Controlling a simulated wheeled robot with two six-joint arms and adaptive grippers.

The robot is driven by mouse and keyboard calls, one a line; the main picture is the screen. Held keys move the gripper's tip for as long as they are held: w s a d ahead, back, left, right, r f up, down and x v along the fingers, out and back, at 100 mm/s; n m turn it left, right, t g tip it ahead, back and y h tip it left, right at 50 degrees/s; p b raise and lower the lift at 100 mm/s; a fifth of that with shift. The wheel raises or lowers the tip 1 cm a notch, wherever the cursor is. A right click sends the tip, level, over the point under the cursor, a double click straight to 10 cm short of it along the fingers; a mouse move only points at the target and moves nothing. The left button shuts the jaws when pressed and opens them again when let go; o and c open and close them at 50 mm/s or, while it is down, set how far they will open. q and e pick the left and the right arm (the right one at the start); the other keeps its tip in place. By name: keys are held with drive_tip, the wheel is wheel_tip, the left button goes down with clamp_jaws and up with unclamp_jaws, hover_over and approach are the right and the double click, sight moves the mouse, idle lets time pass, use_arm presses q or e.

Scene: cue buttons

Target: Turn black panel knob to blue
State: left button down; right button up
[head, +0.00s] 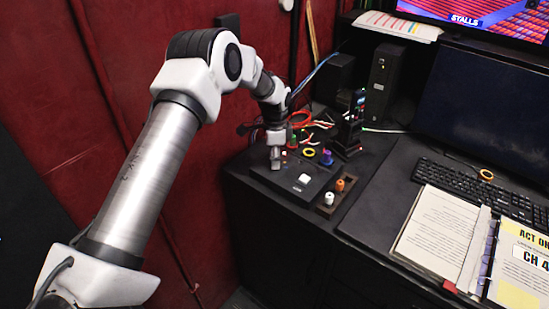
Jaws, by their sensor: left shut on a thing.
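The black panel (272,180) lies on the dark desk top in the middle of the head view, with a white square button (304,179) on it. My left gripper (275,163) points down at the panel's back left part. It is shut on the panel's knob, which the fingers hide almost wholly. The knob's pointer and the blue mark cannot be made out. My right gripper is out of view.
A small tray (344,190) with orange and white pieces stands right of the panel. Behind it are a yellow ring (309,152), a purple-blue piece (326,157) and coloured cables (301,118). Right are a keyboard (470,185) and papers (437,228). A red wall (150,60) rises left.

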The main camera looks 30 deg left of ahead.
use_arm(q)
drive_tip(key=shift+s+d+f, duration=0.1)
drive_tip(key=shift+s+f, duration=0.05)
drive_tip(key=shift+f, duration=0.05)
drive_tip(key=c, duration=1.1)
unclamp_jaws()
drive_tip(key=shift+o, duration=1.2)
drive_tip(key=shift+w, duration=0.2)
drive_tip(key=shift+r, duration=0.15)
wheel_tip(320, 180, up, 12)
